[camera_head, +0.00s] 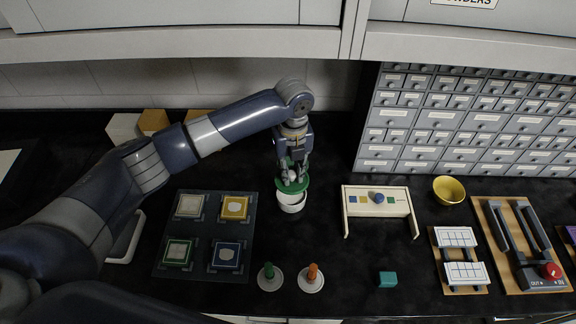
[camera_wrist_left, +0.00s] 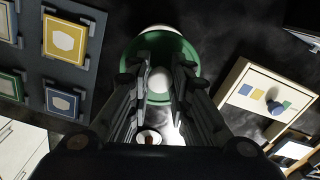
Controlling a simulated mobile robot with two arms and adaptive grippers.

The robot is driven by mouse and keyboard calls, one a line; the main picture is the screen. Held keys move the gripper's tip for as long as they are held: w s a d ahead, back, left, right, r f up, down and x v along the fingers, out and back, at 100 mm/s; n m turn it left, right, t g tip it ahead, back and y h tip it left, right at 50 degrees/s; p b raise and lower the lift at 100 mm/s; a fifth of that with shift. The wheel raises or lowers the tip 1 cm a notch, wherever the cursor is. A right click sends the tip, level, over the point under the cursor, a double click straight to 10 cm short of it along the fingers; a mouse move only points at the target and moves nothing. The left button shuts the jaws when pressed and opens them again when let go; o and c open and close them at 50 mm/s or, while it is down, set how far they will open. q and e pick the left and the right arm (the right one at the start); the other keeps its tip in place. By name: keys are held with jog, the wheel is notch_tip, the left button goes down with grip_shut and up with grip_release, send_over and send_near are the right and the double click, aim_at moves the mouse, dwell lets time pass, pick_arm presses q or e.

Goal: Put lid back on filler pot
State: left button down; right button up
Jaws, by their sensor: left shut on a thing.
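The filler pot (camera_head: 291,205) is a white round pot standing on the black counter near the middle of the head view. The green lid (camera_head: 301,187) is at the pot's mouth, just over it and looking slightly tilted; I cannot tell whether it touches the rim. My left gripper (camera_head: 292,176) points down and is shut on the lid's white knob. In the left wrist view, the left gripper (camera_wrist_left: 160,82) has its fingers on both sides of the round white knob (camera_wrist_left: 159,80), with the green lid (camera_wrist_left: 158,52) below it. The lid hides most of the pot there. My right gripper is not in view.
A dark board (camera_head: 205,230) with several framed tiles lies left of the pot. A wooden stand (camera_head: 375,208) is to its right, with a yellow bowl (camera_head: 449,189) beyond. Green (camera_head: 269,271) and orange (camera_head: 313,272) pegs on white discs and a teal block (camera_head: 388,279) are in front.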

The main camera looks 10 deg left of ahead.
aim_at(291, 183)
pick_arm(q)
notch_tip(291, 183, down, 4)
jog(key=b, duration=0.3)
jog(key=shift+r, duration=0.2)
jog(key=shift+f+b, duration=0.4)
jog(key=shift+f, duration=0.55)
jog(key=shift+r, duration=0.1)
jog(key=shift+p, duration=0.8)
jog(key=shift+f, duration=0.2)
dwell(0.8)
jog(key=shift+p, duration=0.5)
dwell(0.6)
jog(key=c, duration=1.4)
grip_release()
